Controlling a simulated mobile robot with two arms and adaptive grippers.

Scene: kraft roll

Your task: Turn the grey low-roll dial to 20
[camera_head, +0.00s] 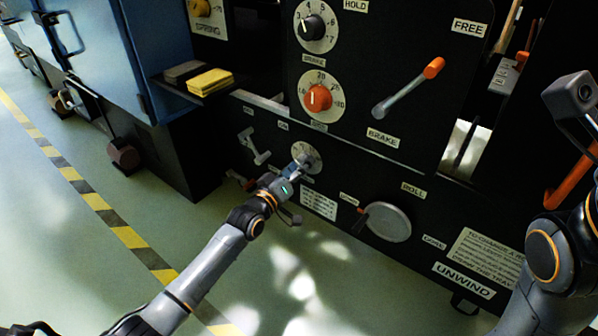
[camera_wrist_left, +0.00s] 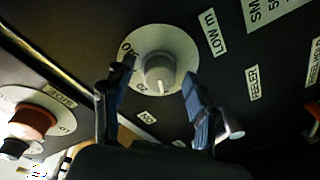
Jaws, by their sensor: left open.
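The grey low-roll dial sits on the black machine panel, low in the head view (camera_head: 309,152), partly hidden by my gripper. In the left wrist view its grey knob (camera_wrist_left: 159,72) stands in the middle of a pale round scale plate (camera_wrist_left: 178,50), with a "LOW" label (camera_wrist_left: 213,33) beside it. My left gripper (camera_wrist_left: 150,100) is open, with one finger on each side of the knob and a gap visible at least on the right. I cannot tell whether the left finger touches it. In the head view my left gripper (camera_head: 298,168) is at the dial. My right gripper's fingertips are not visible.
An orange-red dial (camera_head: 318,98) and a black dial (camera_head: 313,27) sit above. A brake lever (camera_head: 408,88) is up to the right. A small lever (camera_head: 254,146) is left of the grey dial, and a round grey disc (camera_head: 388,222) lies right. The floor in front is clear.

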